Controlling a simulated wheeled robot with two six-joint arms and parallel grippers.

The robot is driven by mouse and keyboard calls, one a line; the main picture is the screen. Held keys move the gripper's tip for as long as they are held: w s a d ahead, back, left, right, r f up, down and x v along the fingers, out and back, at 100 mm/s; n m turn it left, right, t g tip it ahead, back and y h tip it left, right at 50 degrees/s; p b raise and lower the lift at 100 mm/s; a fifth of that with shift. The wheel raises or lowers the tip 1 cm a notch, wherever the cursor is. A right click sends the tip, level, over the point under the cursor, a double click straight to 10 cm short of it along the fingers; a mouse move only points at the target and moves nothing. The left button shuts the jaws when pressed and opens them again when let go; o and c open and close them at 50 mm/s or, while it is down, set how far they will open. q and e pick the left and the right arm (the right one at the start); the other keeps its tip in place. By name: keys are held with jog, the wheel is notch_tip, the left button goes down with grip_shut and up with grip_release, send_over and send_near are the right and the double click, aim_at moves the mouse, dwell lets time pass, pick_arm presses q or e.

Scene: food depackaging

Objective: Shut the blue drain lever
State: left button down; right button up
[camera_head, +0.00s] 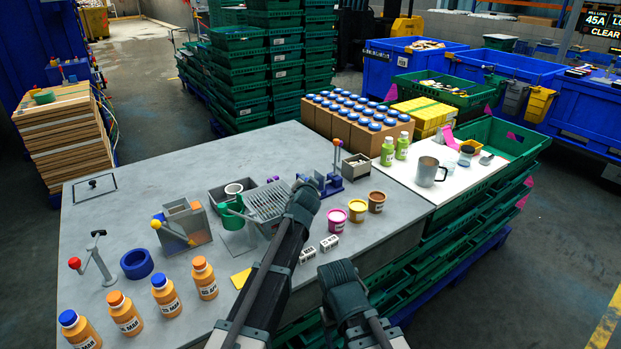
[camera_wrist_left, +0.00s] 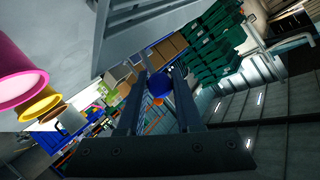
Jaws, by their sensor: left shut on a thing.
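The blue drain lever's round knob (camera_wrist_left: 159,84) shows in the left wrist view, between the two fingers of my left gripper (camera_wrist_left: 158,92). The fingers are closed about it. In the head view my left gripper (camera_head: 303,196) is at the right end of the grey slotted drain tray (camera_head: 268,200) and hides the knob and most of the lever. My right gripper (camera_head: 340,277) hangs low over the table's front edge, away from the lever; its fingers are too dark to read.
A blue bracket (camera_head: 330,184) with an upright post stands just right of my left gripper. Pink (camera_head: 336,220), yellow (camera_head: 357,210) and brown tubs stand further right. Orange bottles (camera_head: 166,297) line the front left. A steel mug (camera_head: 428,172) stands on the white board.

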pick_arm(q)
jog(key=shift+w+a+r, duration=0.1)
jog(key=shift+w+a, duration=0.7)
jog(key=shift+w, duration=0.25)
jog(key=c, duration=0.6)
grip_release()
jog(key=shift+a, duration=0.1)
jog(key=p+v, duration=0.4)
jog(key=v, duration=0.9)
jog(key=shift+s+r, duration=0.2)
jog(key=shift+s, duration=0.15)
